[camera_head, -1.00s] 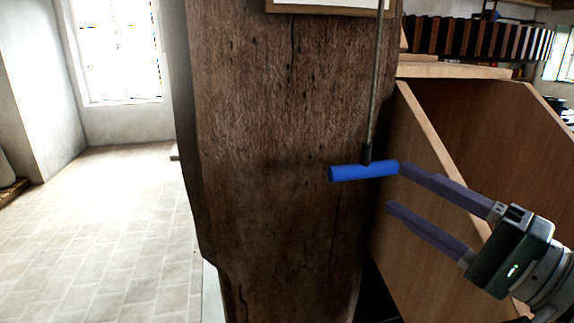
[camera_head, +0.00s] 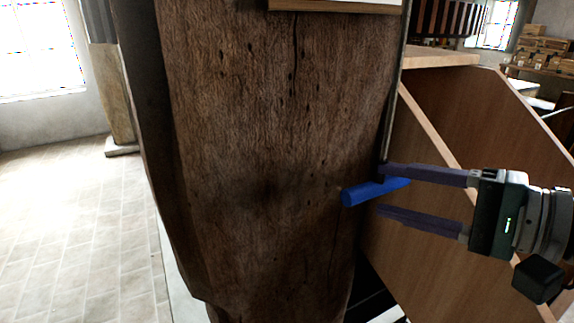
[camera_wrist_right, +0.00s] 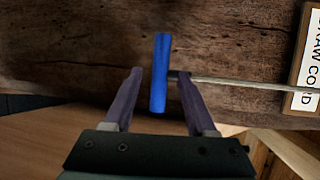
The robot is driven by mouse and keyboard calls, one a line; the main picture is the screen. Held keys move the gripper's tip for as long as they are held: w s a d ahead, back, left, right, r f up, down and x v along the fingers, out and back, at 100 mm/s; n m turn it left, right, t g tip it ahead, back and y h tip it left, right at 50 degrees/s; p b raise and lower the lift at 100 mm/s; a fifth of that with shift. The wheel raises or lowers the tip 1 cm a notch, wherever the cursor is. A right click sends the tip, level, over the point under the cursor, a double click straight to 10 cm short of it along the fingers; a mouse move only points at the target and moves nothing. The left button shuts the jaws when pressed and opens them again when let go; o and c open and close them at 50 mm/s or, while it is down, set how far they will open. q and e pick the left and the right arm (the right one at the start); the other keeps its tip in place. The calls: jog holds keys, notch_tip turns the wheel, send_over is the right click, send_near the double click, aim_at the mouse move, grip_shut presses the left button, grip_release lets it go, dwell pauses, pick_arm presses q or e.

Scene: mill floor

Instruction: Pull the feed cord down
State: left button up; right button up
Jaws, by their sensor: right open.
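The feed cord (camera_head: 392,100) hangs down along the right edge of a dark wooden post and ends in a blue crossbar handle (camera_head: 360,193). In the right wrist view the blue handle (camera_wrist_right: 160,75) lies between the lines of the two fingers, near their tips, and the cord (camera_wrist_right: 245,86) runs off to the right. My right gripper (camera_head: 380,189) is open with its purple fingers at the handle, one above and one below. The upper finger hides part of the handle and the cord's lower end. I cannot tell whether a finger touches it. My left gripper is not in view.
The wooden post (camera_head: 250,140) stands right behind the handle. A framed sign (camera_wrist_right: 305,65) with partly visible lettering is fixed on it. A slanted wooden bin (camera_head: 440,130) stands to the right, close to my right gripper. The tiled floor (camera_head: 80,240) at left is clear.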

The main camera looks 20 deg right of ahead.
aim_at(385, 191)
jog(key=shift+x, duration=1.5)
grip_shut()
dwell(0.4)
